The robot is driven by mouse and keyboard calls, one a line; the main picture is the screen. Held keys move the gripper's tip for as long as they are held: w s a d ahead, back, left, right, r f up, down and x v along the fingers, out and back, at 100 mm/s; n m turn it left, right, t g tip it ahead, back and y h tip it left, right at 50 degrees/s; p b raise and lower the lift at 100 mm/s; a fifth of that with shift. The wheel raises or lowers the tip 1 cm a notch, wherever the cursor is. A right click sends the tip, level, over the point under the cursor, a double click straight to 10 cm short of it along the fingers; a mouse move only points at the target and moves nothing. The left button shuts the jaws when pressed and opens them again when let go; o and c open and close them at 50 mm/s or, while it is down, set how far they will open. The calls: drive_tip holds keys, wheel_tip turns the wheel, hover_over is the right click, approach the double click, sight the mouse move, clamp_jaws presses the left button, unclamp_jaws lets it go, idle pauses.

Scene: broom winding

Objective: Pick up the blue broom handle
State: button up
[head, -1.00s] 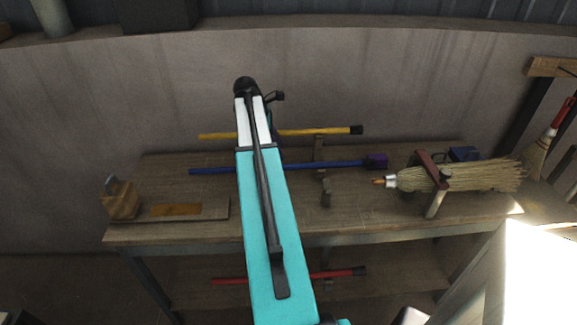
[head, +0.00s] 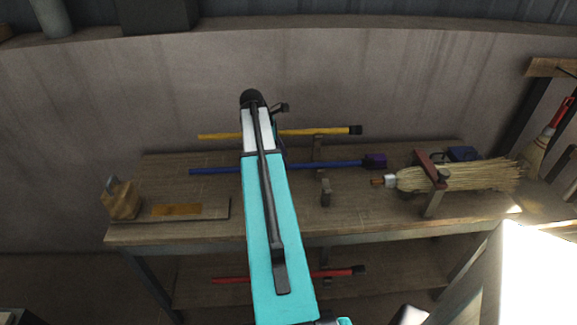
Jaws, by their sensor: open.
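The blue broom handle (head: 335,163) lies across the wooden workbench, its long axis running left to right. My arm passes in front of the middle of the handle and hides that part. My gripper cannot be made out; only the arm's links and a black joint at its top show. I cannot tell how near the gripper is to the handle.
A yellow handle (head: 225,136) lies behind the blue one. A small grey block (head: 326,192) stands in front. A straw broom head (head: 470,176) is clamped at right; a wooden block (head: 119,199) stands at left. A red handle (head: 338,273) lies on the lower shelf.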

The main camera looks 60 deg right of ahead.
drive_tip(key=shift+p+x, duration=0.55)
drive_tip(key=shift+x, duration=1.3)
clamp_jaws()
